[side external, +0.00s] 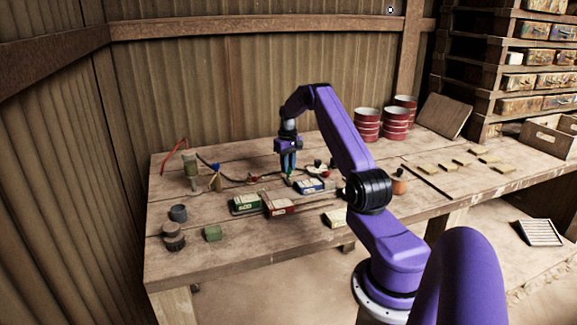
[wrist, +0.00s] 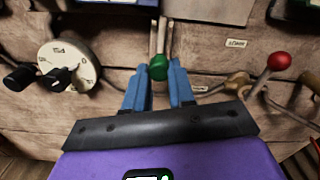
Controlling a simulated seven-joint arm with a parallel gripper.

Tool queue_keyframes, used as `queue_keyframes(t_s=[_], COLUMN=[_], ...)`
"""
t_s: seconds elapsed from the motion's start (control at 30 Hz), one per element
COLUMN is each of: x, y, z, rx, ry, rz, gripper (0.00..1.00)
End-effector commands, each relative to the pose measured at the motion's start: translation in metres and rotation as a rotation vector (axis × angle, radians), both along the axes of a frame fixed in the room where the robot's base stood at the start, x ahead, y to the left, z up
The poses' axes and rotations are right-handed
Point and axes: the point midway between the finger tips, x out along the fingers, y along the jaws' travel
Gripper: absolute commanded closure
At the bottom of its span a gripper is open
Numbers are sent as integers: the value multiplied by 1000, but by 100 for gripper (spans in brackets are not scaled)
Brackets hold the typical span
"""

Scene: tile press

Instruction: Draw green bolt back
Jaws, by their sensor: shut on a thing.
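The green bolt shows in the wrist view as a round green knob (wrist: 159,68) on a pale rod (wrist: 162,36) that runs up toward a dark block at the top edge. My gripper (wrist: 160,69) has its two blue fingers on either side of the knob and is shut on it. In the side external view my gripper (side external: 288,173) points down at the middle of the bench, and the bolt there is small and mostly hidden by the fingers. The rod's far end is hidden.
A white dial (wrist: 65,65) with black knobs lies left of the bolt, and a red-knobbed lever (wrist: 279,61) lies right. On the bench (side external: 240,240), green (side external: 245,203), red (side external: 279,203) and blue (side external: 311,186) boxes stand nearby. Red-banded tins (side external: 367,124) stand behind.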

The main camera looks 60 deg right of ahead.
Motion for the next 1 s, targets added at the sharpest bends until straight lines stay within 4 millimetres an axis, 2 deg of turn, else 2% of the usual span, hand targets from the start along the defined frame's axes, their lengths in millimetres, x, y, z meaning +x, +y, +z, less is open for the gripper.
queue_keyframes(t_s=[0.07,0.1,0.17,0.57,0.77,1.0], x=[4,4,4,2,3,3], y=[-3,-3,-3,-2,-3,-2], z=[2,2,2,7,37,88], rx=[-16,-16,-15,-11,-13,-15], ry=[-15,-15,-14,-11,-13,-13], rz=[1,1,1,0,1,1], gripper=[100,70,50,50,50,50])
